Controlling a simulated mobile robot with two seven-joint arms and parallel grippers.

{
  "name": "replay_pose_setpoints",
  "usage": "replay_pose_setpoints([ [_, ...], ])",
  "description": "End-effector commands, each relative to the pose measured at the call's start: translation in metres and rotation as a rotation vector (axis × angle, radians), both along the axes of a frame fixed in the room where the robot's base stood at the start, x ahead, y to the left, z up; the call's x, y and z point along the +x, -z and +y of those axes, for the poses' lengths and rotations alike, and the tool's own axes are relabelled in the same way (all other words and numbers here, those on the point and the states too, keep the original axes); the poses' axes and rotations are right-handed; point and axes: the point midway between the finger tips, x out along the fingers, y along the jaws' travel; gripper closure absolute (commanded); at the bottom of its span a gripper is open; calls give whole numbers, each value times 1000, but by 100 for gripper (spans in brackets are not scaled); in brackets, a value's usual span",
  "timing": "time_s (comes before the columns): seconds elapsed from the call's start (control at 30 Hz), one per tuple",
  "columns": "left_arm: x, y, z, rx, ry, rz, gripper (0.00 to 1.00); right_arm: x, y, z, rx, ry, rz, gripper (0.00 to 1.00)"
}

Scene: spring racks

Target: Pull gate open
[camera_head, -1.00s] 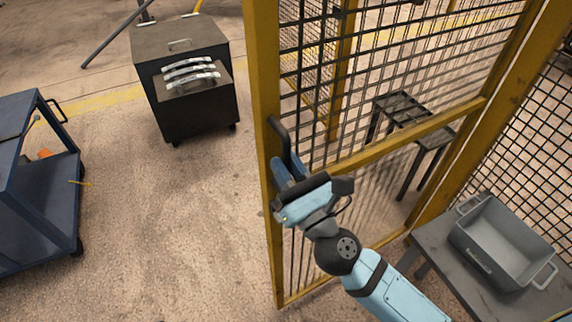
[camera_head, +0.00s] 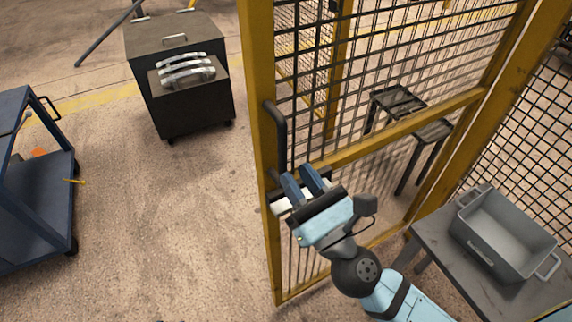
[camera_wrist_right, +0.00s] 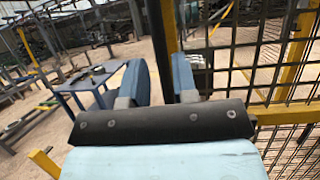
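The gate (camera_head: 395,135) is a yellow frame with dark wire mesh, standing at the middle and right of the head view. Its dark upright handle (camera_head: 281,140) is on the gate's left post. My right gripper (camera_head: 304,178) has its two blue fingers apart, just below the handle's lower end. In the right wrist view, the fingers (camera_wrist_right: 160,82) show a clear gap, with the yellow post and a dark upright bar beyond it. I cannot tell whether a finger touches the handle. My left gripper is not in view.
A dark cabinet (camera_head: 190,108) with shiny handles on it stands at the upper left. A blue cart (camera_head: 40,215) is at the left edge. A grey bin (camera_head: 485,250) rests on a table at the lower right.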

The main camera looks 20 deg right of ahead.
Motion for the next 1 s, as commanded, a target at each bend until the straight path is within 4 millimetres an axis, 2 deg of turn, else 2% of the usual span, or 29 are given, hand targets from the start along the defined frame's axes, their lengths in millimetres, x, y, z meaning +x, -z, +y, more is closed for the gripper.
replay_pose_setpoints([
  [0.03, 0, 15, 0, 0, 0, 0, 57, -12, 14, -4, -2, -1, 2, 74],
  [0.1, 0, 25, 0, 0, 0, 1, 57, -27, 20, -8, -1, 0, 3, 74],
  [0.3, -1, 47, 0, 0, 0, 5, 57, -59, 32, -18, -2, -1, 2, 74],
  [0.4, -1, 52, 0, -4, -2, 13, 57, -69, 34, -21, -1, -2, 2, 74],
  [0.67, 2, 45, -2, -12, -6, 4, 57, -76, 33, -23, 0, 1, 0, 74],
  [1.0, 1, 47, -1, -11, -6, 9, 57, -76, 33, -23, 0, 0, 0, 74],
])
